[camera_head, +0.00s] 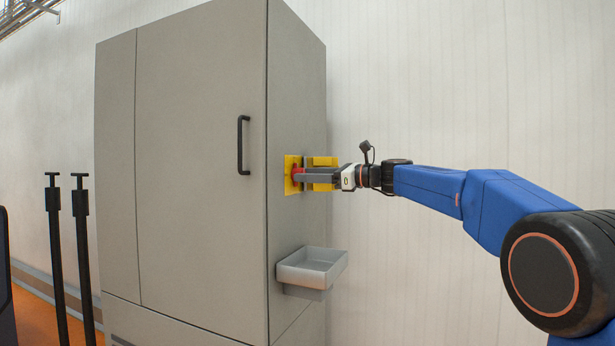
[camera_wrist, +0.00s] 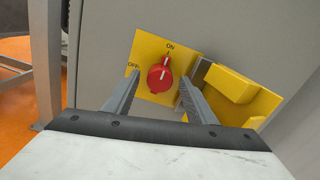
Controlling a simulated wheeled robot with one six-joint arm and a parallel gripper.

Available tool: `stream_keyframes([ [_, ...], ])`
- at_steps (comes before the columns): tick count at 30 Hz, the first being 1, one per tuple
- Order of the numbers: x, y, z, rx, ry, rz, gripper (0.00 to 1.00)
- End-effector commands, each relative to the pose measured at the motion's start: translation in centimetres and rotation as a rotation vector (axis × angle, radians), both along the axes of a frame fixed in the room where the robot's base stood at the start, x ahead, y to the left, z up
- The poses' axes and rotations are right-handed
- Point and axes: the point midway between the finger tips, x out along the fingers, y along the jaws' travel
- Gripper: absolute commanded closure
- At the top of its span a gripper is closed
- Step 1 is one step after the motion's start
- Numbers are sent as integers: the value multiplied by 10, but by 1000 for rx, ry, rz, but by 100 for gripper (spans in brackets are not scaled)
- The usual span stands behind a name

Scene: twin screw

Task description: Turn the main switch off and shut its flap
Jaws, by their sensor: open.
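The main switch is a red round knob (camera_wrist: 160,76) on a yellow plate (camera_wrist: 184,48) marked ON and OFF. Its white line points up at ON. The yellow flap (camera_wrist: 232,84) stands open to the right of the plate, and it also shows in the head view (camera_head: 323,161). My gripper (camera_wrist: 158,80) is open, with one grey finger on each side of the knob. I cannot tell whether the fingers touch it. In the head view my gripper (camera_head: 300,177) reaches in from the right and partly hides the red knob and the flap.
The switch sits on the right side of a tall grey cabinet (camera_head: 200,200) with a black door handle (camera_head: 240,145). A grey tray (camera_head: 312,268) sticks out below the switch. Black posts (camera_head: 83,240) stand at the left. The white wall side is clear.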

Motion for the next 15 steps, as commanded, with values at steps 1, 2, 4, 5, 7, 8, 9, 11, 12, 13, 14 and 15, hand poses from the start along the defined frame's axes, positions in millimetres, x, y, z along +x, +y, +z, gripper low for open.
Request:
stream_keyframes([
  [1, 1, 4, 0, 0, 0, 1, 49],
  [2, 2, 5, 0, 0, 0, 1, 49],
  [4, 3, 7, 0, 0, 0, 0, 49],
  [5, 3, 7, -1, 0, 0, 0, 49],
  [7, 3, 8, 0, 0, 0, -1, 49],
  [8, 3, 8, 0, 0, 0, -1, 49],
  [9, 3, 8, 0, 0, 0, -1, 49],
  [11, 3, 8, 0, 0, 0, -1, 49],
  [12, 3, 8, 0, 0, 0, -1, 49],
  [13, 3, 8, 0, 0, 0, -1, 51],
  [14, 3, 8, 0, 0, 0, -1, 59],
  [15, 3, 8, 0, 0, 0, -1, 68],
])
